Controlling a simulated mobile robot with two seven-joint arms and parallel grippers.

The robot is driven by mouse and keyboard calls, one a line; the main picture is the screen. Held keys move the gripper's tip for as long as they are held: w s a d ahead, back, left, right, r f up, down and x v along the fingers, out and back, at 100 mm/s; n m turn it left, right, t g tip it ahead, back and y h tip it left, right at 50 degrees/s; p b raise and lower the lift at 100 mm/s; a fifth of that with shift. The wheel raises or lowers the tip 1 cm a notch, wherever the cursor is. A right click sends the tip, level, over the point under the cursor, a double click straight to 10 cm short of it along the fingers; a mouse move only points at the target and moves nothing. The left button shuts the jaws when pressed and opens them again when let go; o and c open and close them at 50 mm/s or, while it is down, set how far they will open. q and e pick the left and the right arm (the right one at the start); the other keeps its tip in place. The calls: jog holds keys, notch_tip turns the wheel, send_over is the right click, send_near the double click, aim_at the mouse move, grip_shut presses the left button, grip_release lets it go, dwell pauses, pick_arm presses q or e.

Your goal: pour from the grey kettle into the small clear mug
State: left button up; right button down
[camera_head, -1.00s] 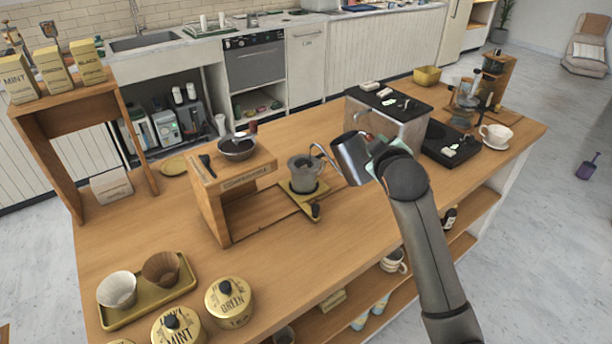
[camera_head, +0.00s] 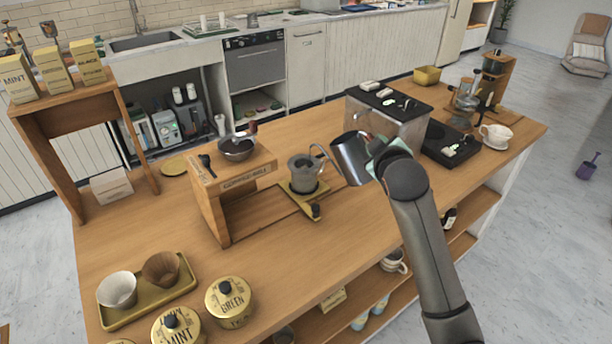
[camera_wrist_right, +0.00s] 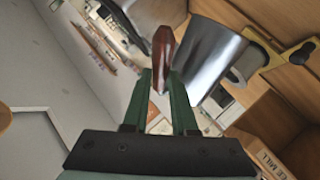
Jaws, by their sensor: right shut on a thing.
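The grey kettle (camera_head: 352,157) is held in the air, tilted with its thin curved spout to the left. The spout end is at the small clear mug (camera_head: 304,172), close above its rim in the picture. The mug stands upright on a small brass-coloured base (camera_head: 298,194). My right gripper (camera_head: 377,155) is at the kettle's right side. In the right wrist view my right gripper (camera_wrist_right: 161,88) is shut on the kettle's brown handle (camera_wrist_right: 162,50), with the metal body (camera_wrist_right: 208,55) beyond. I cannot make out any water stream. My left gripper is not in view.
A wooden stand (camera_head: 232,178) with a dark bowl (camera_head: 237,150) is left of the mug. A metal machine with a black top (camera_head: 390,98) stands behind the kettle. A tray (camera_head: 150,300) with two cups and tea tins (camera_head: 229,302) are at front left. The front middle counter is clear.

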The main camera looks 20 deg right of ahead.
dwell(0.5)
jog(key=b, duration=0.1)
jog(key=f, duration=0.1)
jog(key=b, duration=0.1)
jog(key=shift+s+d+f+m+t+b, duration=0.3)
jog(key=shift+f+m+t+b, duration=0.05)
jog(key=shift+m+t, duration=0.05)
jog(key=shift+r, duration=0.1)
dwell(0.4)
jog(key=shift+w+a+r+p, duration=0.15)
jog(key=shift+r+p, duration=0.2)
jog(key=shift+p, duration=0.85)
jog(key=shift+w+r+n+g, duration=0.1)
jog(key=shift+r+n+g, duration=0.2)
jog(key=shift+r, duration=0.1)
